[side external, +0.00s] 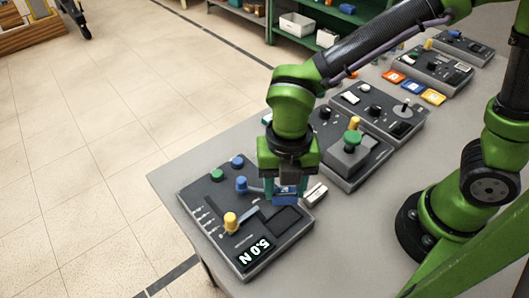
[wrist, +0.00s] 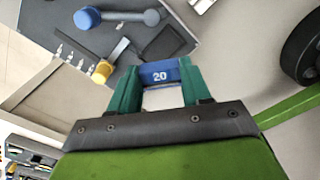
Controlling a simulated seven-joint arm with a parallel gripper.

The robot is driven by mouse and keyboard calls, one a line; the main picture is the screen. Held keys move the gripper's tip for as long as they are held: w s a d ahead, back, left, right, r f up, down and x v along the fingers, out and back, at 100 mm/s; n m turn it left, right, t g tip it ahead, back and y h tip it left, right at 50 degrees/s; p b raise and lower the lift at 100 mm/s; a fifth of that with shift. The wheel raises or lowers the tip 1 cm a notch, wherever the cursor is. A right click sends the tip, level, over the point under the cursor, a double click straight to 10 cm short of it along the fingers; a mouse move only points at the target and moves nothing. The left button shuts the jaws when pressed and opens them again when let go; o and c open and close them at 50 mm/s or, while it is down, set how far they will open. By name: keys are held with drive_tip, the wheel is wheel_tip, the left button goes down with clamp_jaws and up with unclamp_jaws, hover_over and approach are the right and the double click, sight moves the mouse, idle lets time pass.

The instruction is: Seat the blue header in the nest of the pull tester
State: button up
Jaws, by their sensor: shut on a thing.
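My gripper (side external: 287,192) is shut on the blue header (side external: 284,194), which bears a white mark. In the wrist view the header (wrist: 159,73) shows the number 20 and sits between my two teal fingertips. I cannot tell the header's height above the panel.
A small white block (side external: 316,195) lies just right of my gripper. A panel with a green-topped knob (side external: 352,137) stands behind, with more panels further along the table. Orange, blue and yellow tiles (side external: 412,87) lie beyond. Bare table (side external: 335,245) is free to the right of the tester.

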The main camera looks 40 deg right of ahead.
drive_tip(key=n, duration=0.4)
drive_tip(key=shift+s+a, duration=0.25)
drive_tip(key=shift+a, duration=0.05)
drive_tip(key=n, duration=0.3)
drive_tip(key=shift+f, duration=2.85)
drive_tip(key=shift+f, duration=0.45)
drive_tip(key=o, duration=1.5)
drive_tip(key=shift+r, duration=0.1)
drive_tip(key=shift+r, duration=3.4)
